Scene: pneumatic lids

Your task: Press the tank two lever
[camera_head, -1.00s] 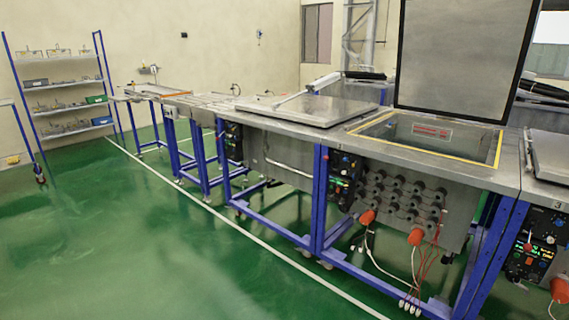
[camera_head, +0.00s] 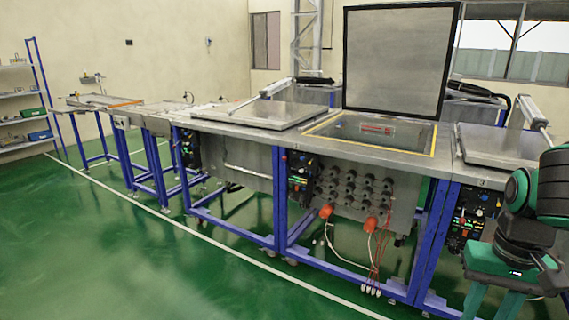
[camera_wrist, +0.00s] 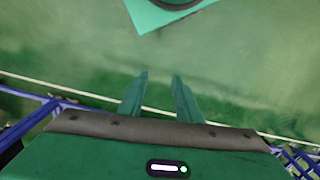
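The middle tank (camera_head: 385,150) has its large lid (camera_head: 395,60) standing open and upright. A dark control panel (camera_head: 303,178) with knobs and small lights sits on the frame at the left of this tank's front. Its lever is too small to make out. My gripper (camera_wrist: 160,78) shows two green fingers spread apart with nothing between them in the wrist view, above green floor. In the head view it hangs at the lower right, in front of the right-hand tank and well away from the middle panel.
The left tank lid (camera_head: 270,115) and right tank lid (camera_head: 497,143) are shut. Another panel (camera_head: 465,213) is close to my arm. Orange plugs (camera_head: 326,211) and loose cables hang below the middle tank. Blue frame legs (camera_head: 280,200) stand along the line. Green floor (camera_head: 170,265) in front is clear.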

